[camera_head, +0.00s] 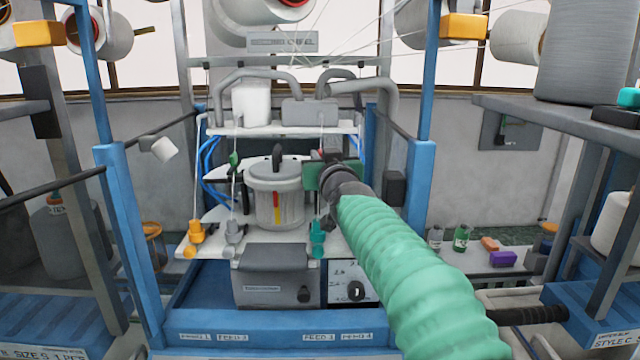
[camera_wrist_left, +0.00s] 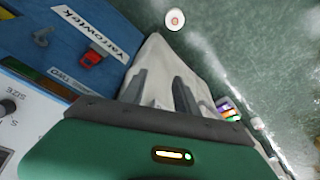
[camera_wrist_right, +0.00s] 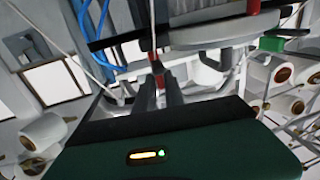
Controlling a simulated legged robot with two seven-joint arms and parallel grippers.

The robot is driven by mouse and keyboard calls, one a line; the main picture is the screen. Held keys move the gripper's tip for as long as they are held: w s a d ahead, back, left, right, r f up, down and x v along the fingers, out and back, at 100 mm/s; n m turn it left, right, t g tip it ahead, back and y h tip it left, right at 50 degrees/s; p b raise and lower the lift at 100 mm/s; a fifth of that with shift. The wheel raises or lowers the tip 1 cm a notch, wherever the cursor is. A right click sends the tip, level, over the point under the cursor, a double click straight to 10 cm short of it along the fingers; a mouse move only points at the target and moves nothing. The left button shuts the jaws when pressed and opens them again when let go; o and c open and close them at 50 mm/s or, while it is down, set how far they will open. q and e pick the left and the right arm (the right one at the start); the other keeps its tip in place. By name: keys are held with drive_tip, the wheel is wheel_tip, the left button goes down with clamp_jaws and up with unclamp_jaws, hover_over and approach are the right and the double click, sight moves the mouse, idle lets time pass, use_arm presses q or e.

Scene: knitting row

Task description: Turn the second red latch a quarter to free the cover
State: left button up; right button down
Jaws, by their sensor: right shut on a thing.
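A red latch (camera_wrist_left: 92,58) sits on a blue panel (camera_wrist_left: 55,35) with a Yarrowtek label in the left wrist view. My left gripper (camera_wrist_left: 160,92) is open, its fingers apart with nothing between them; the latch is off to their left. My left arm does not show in the head view. My right gripper (camera_head: 318,178) is beside the grey lidded pot (camera_head: 274,190), at its right. In the right wrist view, the right fingers (camera_wrist_right: 161,92) are close together on a narrow red piece (camera_wrist_right: 157,68). Whether this is a latch, I cannot tell. My green arm hides what lies behind it.
A blue frame post (camera_head: 420,195) stands right of my right arm. Yellow (camera_head: 196,232) and teal (camera_head: 317,238) fittings line the white plate's front. Small bottles (camera_head: 461,238) and a purple block (camera_head: 503,258) rest on the right bench. Blue hoses (camera_wrist_right: 90,25) run near the right gripper.

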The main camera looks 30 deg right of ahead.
drive_tip(key=shift+d+f+n+t+y+b, duration=0.25)
drive_tip(key=shift+n+y+b, duration=0.4)
drive_tip(key=shift+b, duration=2.3)
drive_tip(key=shift+a+r+y+b, duration=0.15)
drive_tip(key=shift+r+y+b, duration=0.15)
drive_tip(key=shift+b, duration=0.25)
drive_tip(key=shift+s, duration=0.1)
drive_tip(key=c, duration=1.8)
unclamp_jaws()
drive_tip(key=shift+r, duration=0.1)
drive_tip(key=o, duration=0.4)
